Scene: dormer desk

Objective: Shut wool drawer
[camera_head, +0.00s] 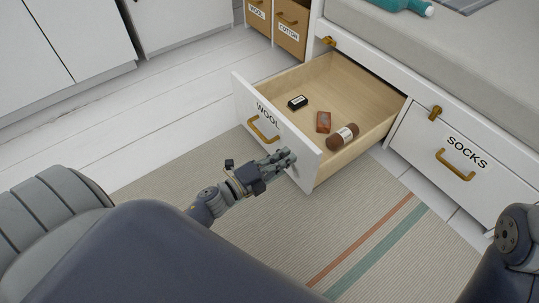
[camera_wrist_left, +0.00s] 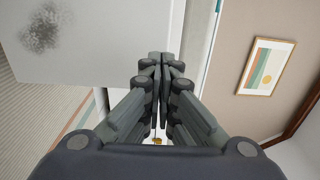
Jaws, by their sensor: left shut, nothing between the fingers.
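The wool drawer (camera_head: 259,121) stands pulled out from the white bench, with a white front labelled WOOL and a brass handle (camera_head: 263,130). Inside lie a black item (camera_head: 297,102), a rust-brown block (camera_head: 323,121) and a brown roll with a pale band (camera_head: 342,136). My left gripper (camera_head: 287,158) is shut and empty, in front of the drawer front near its right end, right of the handle. Whether it touches the front cannot be told. In the left wrist view its fingers (camera_wrist_left: 160,62) are together, beside a white panel (camera_wrist_left: 90,40). My right gripper is not in view.
The socks drawer (camera_head: 456,160) is shut to the right. Small wooden drawers labelled WOOL and COTTON (camera_head: 290,27) stand at the back. A grey cushion (camera_head: 450,55) tops the bench.

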